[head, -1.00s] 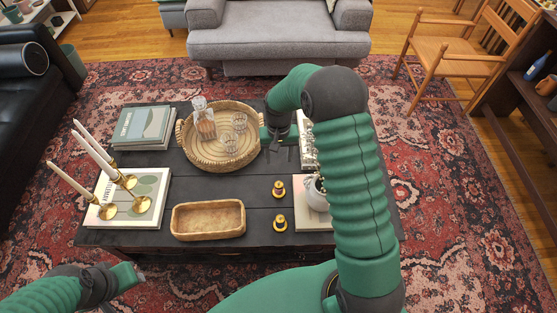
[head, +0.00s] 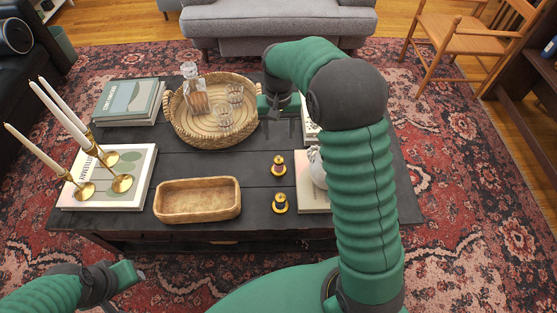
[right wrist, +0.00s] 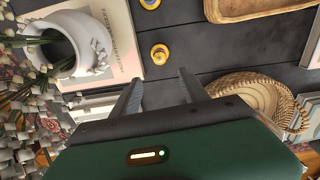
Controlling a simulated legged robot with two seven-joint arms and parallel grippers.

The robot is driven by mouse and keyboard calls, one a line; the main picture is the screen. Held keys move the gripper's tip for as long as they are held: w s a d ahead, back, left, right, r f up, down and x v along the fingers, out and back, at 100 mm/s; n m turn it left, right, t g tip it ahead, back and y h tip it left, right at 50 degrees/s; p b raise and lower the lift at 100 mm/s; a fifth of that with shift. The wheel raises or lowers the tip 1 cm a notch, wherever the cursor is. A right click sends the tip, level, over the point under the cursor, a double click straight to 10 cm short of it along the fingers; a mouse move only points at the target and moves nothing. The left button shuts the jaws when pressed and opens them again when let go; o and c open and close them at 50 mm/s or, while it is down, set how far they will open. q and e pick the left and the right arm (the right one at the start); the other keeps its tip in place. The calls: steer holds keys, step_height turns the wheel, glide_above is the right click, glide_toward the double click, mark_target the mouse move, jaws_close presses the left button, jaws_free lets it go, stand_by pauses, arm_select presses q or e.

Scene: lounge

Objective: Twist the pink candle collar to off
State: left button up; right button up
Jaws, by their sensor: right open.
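Two small gold candle pieces stand on the dark table in the head view. The far one (head: 278,166) has a pinkish band, and the near one (head: 279,204) looks plain gold. In the right wrist view the closer piece (right wrist: 160,53) has an orange-pink centre and the other (right wrist: 150,4) a bluish one. Which is the pink collar is not certain. My right gripper (head: 284,128) is open and empty over the table, beyond the far piece. Its two spread fingers (right wrist: 158,84) point toward that piece without touching it. My left gripper (head: 136,277) is at lower left, its jaws unclear.
A wooden bowl (head: 197,217) lies left of the pieces. A woven tray (head: 180,132) with a decanter and glasses is beyond. A white vase (right wrist: 91,38) on a book (right wrist: 124,32) stands close to the right. Brass candlesticks (head: 122,183) stand at left.

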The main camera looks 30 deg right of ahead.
mark_target(279, 156)
step_height(279, 156, down, 13)
steer(key=b, duration=0.4)
steer(key=shift+b, duration=0.35)
steer(key=shift+r, duration=0.1)
jaws_close()
